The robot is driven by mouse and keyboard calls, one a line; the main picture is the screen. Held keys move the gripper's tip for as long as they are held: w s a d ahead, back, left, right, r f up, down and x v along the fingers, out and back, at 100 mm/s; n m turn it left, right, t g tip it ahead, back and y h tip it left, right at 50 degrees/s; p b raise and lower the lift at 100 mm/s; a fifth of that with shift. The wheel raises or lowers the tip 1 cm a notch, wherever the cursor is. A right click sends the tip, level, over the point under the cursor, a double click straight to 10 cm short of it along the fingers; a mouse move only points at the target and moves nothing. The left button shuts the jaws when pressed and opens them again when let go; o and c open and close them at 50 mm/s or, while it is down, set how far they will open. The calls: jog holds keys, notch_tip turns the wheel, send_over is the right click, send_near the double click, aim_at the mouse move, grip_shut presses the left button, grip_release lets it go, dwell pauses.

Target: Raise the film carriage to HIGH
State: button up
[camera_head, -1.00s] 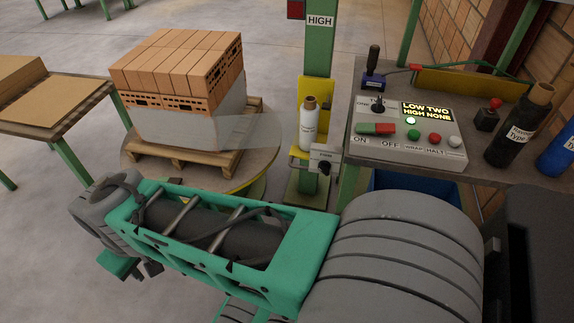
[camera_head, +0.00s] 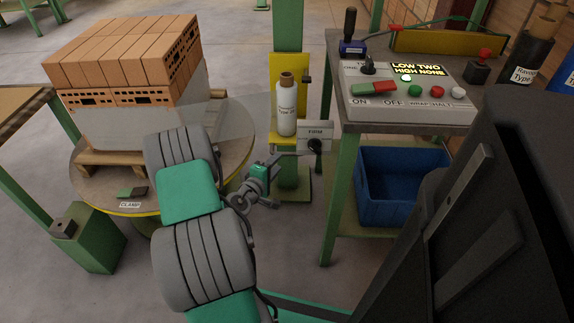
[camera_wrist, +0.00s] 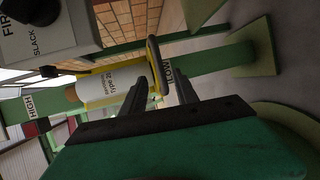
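The film carriage (camera_head: 276,72) is a yellow plate low on the green mast (camera_head: 288,30), carrying an upright white film roll (camera_head: 287,112). A grey box with a black knob (camera_head: 315,138) sticks out on its right. In the wrist view the film roll (camera_wrist: 118,84) lies sideways, between the HIGH label (camera_wrist: 29,105) and the LOW label (camera_wrist: 170,75) on the mast. My gripper (camera_head: 274,170) is just left of and below the knob box. In the wrist view my gripper's fingers (camera_wrist: 160,82) are apart, with a dark-and-yellow loop handle (camera_wrist: 157,65) at their tips; contact is unclear.
The control panel (camera_head: 410,95) on the right table reads LOW TWO, HIGH NONE. A blue bin (camera_head: 400,185) sits under that table. A turntable (camera_head: 88,190) with a wrapped brick pallet stands left, beside my arm. A green post (camera_head: 90,240) stands front left.

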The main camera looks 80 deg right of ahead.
aim_at(286, 155)
jog(key=shift+n, duration=0.3)
jog(key=x, duration=0.2)
jog(key=b+x, duration=0.1)
jog(key=x, duration=0.5)
jog(key=shift+s, duration=0.35)
jog(key=shift+c, duration=0.4)
grip_shut()
